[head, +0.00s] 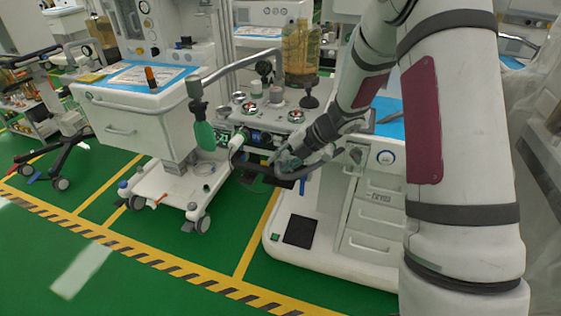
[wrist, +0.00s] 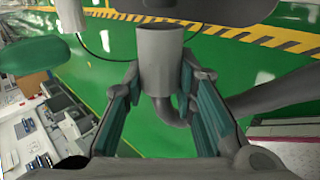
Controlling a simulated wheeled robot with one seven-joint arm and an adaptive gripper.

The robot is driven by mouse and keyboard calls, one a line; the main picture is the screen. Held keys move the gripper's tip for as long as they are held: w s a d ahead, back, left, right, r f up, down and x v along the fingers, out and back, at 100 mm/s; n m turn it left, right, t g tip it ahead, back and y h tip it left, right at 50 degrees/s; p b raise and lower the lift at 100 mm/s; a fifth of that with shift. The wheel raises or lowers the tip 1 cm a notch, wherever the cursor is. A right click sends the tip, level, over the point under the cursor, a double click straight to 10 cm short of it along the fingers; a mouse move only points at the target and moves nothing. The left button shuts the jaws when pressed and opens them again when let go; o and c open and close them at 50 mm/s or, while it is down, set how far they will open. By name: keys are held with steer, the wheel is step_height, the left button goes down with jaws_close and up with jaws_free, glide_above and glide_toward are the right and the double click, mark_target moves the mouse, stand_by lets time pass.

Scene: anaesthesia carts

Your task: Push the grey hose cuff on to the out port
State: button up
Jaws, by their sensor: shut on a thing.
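The grey hose cuff (wrist: 161,62) stands between the two teal-padded fingers of my gripper (wrist: 159,82) in the wrist view, and the fingers are closed on its sides. A grey hose (wrist: 170,112) bends away below it. The cuff's wide upper end is just under a dark grey body (wrist: 195,11) at the top edge of the picture. I cannot tell whether they touch. The out port itself cannot be made out. In the head view my gripper (head: 287,160) is at the front of the middle cart, with the dark hose (head: 279,180) looping below; the cuff is too small to tell there.
A green breathing bag (head: 205,135) hangs left of my gripper, and it also shows in the wrist view (wrist: 30,55). A grey bent arm (head: 240,66) reaches above it. A white drawer unit (head: 373,220) stands to the right. Green floor is open in front.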

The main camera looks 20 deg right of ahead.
steer(key=shift+w+d+p, duration=0.35)
steer(key=shift+w+d, duration=0.1)
steer(key=shift+w, duration=0.15)
steer(key=shift+w+d+p, duration=0.3)
steer(key=shift+w+d, duration=0.1)
steer(key=shift+w, duration=0.2)
stand_by(0.6)
steer(key=o, duration=1.1)
steer(key=shift+o, duration=0.2)
steer(key=shift+r, duration=0.1)
steer(key=v, duration=1.1)
steer(key=shift+s+d+r, duration=0.25)
steer(key=shift+d, duration=0.05)
